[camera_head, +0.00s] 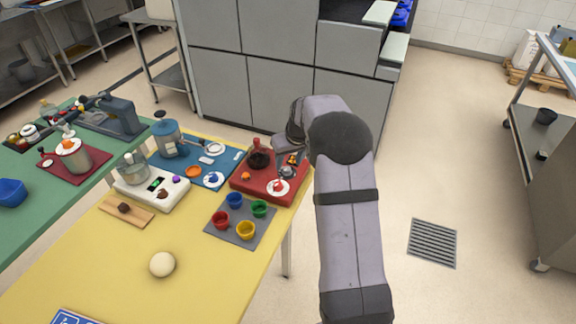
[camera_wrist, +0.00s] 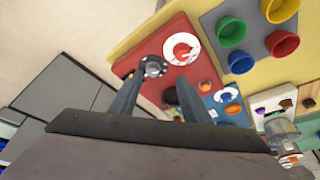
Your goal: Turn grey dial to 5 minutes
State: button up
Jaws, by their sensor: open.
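The grey dial (camera_wrist: 153,67), a grey knob on a dark round base, sits on the red board (camera_wrist: 185,52). In the head view the dial (camera_head: 290,160) is at the board's back right, just below my gripper (camera_head: 285,144). In the wrist view my gripper (camera_wrist: 160,82) is open and empty, with the dial in line with the gap, nearer the left finger. I cannot tell whether a finger touches it. The dial's markings are too small to read.
The red board also bears a white disc with a red knob (camera_head: 279,186), a dark pot (camera_head: 259,160) and an orange button (camera_head: 246,176). A grey mat with several coloured cups (camera_head: 245,230) lies in front. A blue board (camera_head: 228,164) adjoins on the left. Open floor lies right.

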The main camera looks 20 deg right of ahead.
aim_at(287, 169)
jog(key=shift+w+d+f, duration=0.2)
jog(key=shift+w+d, duration=0.5)
jog(key=shift+w, duration=0.1)
jog(key=shift+f, duration=0.1)
jog(key=shift+p+x, duration=1.4)
jog(key=shift+x, duration=2.1)
jog(key=shift+w, duration=0.1)
jog(key=c, duration=1)
